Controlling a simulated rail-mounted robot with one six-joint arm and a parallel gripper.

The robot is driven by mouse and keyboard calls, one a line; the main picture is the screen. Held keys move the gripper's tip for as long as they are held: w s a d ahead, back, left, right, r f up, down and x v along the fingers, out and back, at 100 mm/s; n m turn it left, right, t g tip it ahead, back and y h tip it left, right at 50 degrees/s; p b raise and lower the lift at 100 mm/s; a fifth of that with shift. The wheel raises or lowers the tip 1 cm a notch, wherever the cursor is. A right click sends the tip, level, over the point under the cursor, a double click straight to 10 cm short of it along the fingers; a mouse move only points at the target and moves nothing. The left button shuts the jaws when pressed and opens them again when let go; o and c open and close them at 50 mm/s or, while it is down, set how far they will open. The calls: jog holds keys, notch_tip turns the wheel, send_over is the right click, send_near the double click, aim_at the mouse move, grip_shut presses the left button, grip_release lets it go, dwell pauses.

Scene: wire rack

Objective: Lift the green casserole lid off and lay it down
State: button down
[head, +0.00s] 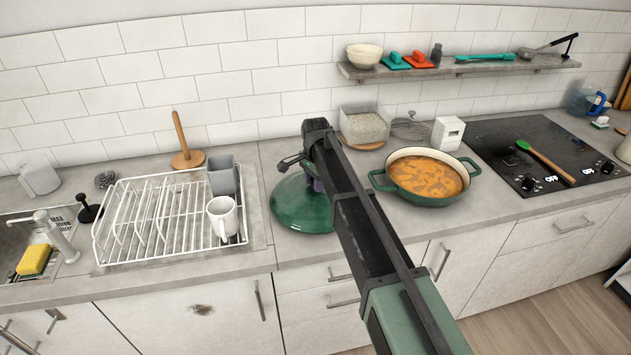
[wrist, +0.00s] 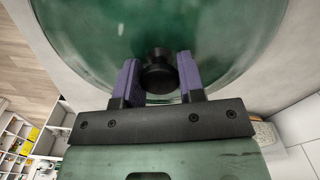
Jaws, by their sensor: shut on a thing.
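The green casserole lid (head: 292,212) is at the counter between the dish rack and the open casserole; I cannot tell whether it touches the counter or hangs just above it. The green casserole (head: 425,197), full of orange stew, stands uncovered to the right. My gripper (wrist: 160,75) is shut on the lid's dark knob (wrist: 159,76), with a purple finger on each side. The lid also fills the top of the wrist view (wrist: 215,35). In the head view my arm covers part of the lid and most of the fingers.
A white dish rack (head: 150,222) with a white mug (head: 222,217) stands left of the lid. A wooden paper-towel stand (head: 186,155) is behind. A grey textured container (head: 364,126), a whisk and a white box (head: 447,133) stand behind the casserole. A black hob (head: 535,150) is at the right.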

jog(key=shift+f, duration=0.2)
jog(key=c, duration=0.6)
grip_release()
jog(key=shift+c, duration=0.2)
jog(key=shift+r, duration=0.1)
